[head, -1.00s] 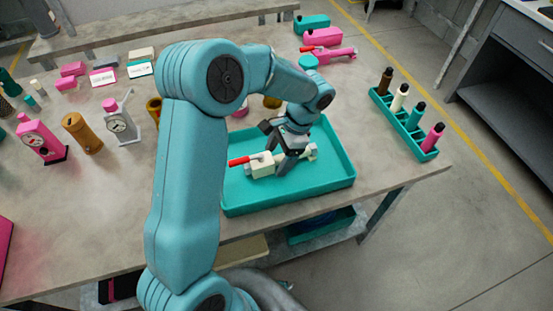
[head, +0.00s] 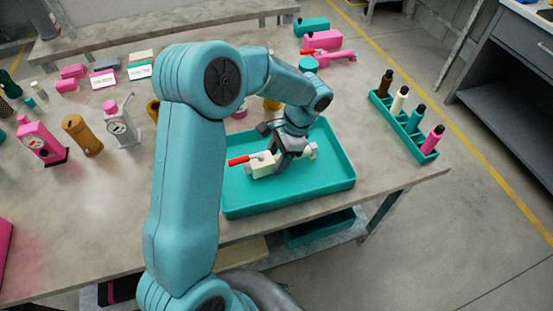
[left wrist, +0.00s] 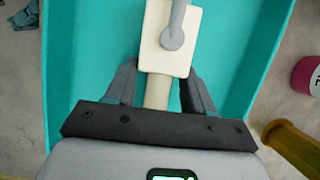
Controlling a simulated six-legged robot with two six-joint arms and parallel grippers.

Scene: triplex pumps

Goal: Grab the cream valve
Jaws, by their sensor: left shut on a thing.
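The cream valve (head: 263,164) lies in the teal tray (head: 335,178), its red handle (head: 239,160) pointing left in the head view. My left gripper (head: 283,164) comes down over the valve and is shut on it. In the left wrist view the cream valve's block (left wrist: 165,45) shows with a grey lever across it, and the gripper's fingers (left wrist: 158,95) stand on both sides of its narrower cream stem. My right gripper is not in view.
A teal rack (head: 404,125) with several coloured bottles stands at the right table edge. A pink valve (head: 335,57) lies behind the tray. Pink, brown and grey gauge-like items (head: 122,125) stand at left.

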